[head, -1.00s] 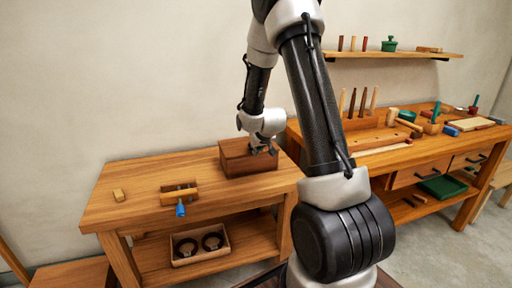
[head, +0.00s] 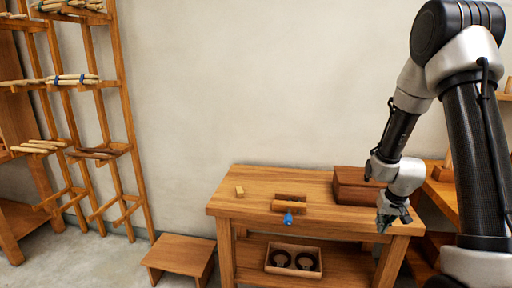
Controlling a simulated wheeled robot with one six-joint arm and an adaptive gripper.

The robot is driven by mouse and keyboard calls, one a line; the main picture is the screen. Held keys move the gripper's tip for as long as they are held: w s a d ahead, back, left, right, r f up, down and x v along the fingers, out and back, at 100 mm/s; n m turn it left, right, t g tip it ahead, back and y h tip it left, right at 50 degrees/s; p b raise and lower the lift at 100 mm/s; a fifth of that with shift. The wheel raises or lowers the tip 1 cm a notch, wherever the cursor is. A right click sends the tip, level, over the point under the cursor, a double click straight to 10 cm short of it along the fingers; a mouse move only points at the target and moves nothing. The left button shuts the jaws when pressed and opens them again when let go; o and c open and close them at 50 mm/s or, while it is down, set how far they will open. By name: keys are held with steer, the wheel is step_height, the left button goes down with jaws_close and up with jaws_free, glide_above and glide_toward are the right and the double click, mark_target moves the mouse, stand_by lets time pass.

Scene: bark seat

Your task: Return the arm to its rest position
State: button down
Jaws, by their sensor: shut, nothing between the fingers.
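My gripper (head: 393,219) is at the end, pointing down, shut and empty. It shows in front of the right end of the wooden bench (head: 240,206), just below and right of a brown wooden box (head: 352,187). In the picture it overlaps the bench's front right edge, and I cannot tell the exact gap.
On the bench are a small wood block (head: 239,191) and a wooden vise with a blue handle (head: 289,203). A tray with two dark rings (head: 293,261) sits on the lower shelf. A low stool (head: 180,257) and a wooden rack (head: 118,100) stand left. Floor between is clear.

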steer(key=s+a+r+n, duration=0.1)
steer(key=s+a+r, duration=0.2)
steer(key=s+r, duration=1)
steer(key=s+a+r+n+t, duration=0.1)
steer(key=s+a+r, duration=0.3)
steer(key=s+r, duration=0.9)
steer(key=shift+v, duration=1.2)
steer(key=shift+a, duration=0.15)
